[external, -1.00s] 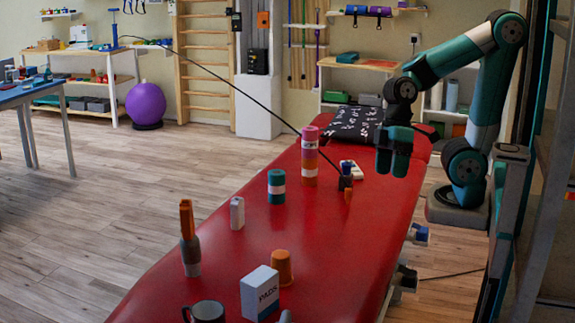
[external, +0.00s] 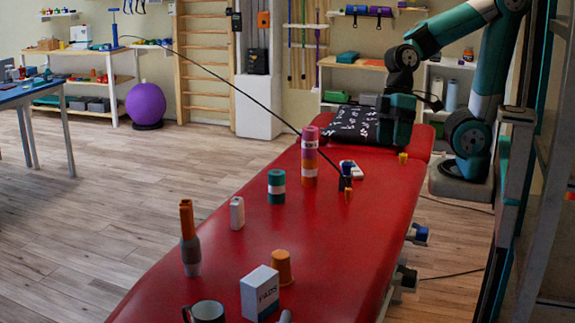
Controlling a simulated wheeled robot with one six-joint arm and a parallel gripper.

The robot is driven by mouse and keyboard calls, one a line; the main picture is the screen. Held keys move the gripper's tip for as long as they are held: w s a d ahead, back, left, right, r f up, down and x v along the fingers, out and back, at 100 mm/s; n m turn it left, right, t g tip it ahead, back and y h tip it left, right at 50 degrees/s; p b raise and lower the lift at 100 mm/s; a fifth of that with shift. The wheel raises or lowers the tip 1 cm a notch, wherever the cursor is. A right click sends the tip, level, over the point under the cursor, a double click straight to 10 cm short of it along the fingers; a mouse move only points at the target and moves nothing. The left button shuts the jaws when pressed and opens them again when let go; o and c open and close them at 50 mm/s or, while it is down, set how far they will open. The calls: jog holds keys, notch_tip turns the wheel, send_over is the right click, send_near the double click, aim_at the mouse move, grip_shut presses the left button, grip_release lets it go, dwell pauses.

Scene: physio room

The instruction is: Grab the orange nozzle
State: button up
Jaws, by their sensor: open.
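A small orange piece (external: 348,195), which looks like the nozzle, is on the red treatment table (external: 330,235), at the front of a small dark blue piece (external: 345,182). A thin black hose (external: 235,88) runs from this spot to a blue pump (external: 114,32) at the back left. I cannot tell how the orange piece is joined to them. My gripper (external: 396,136) is open and points down above the far right part of the table, apart from the orange piece and to its upper right. The gap between its fingers looks empty, though it is small here.
A teal roll (external: 276,187), bottle (external: 189,245), orange cup (external: 282,266) and white box (external: 260,293) stand nearer.

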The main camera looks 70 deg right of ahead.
jog(key=c, duration=0.4)
jog(key=w+d+f+n+t+h+b, duration=0.1)
jog(key=w+d+f+n, duration=0.15)
jog(key=w+d, duration=0.45)
jog(key=w+d+f+n+h+b, duration=0.1)
jog(key=w+d+f, duration=0.3)
jog(key=w, duration=0.5)
jog(key=n+g+h, duration=0.1)
jog(key=n+h, duration=0.1)
jog(key=n, duration=0.4)
send_over(348, 200)
jog(key=f, duration=2.5)
jog(key=shift+w+d+f, duration=0.25)
jog(key=shift+f, duration=0.15)
jog(key=shift+d+f+p, duration=0.15)
jog(key=shift+f+p, duration=0.25)
jog(key=shift+f, duration=1)
jog(key=shift+d+f+p, duration=0.15)
jog(key=shift+f+p, duration=0.25)
jog(key=shift+f, duration=1)
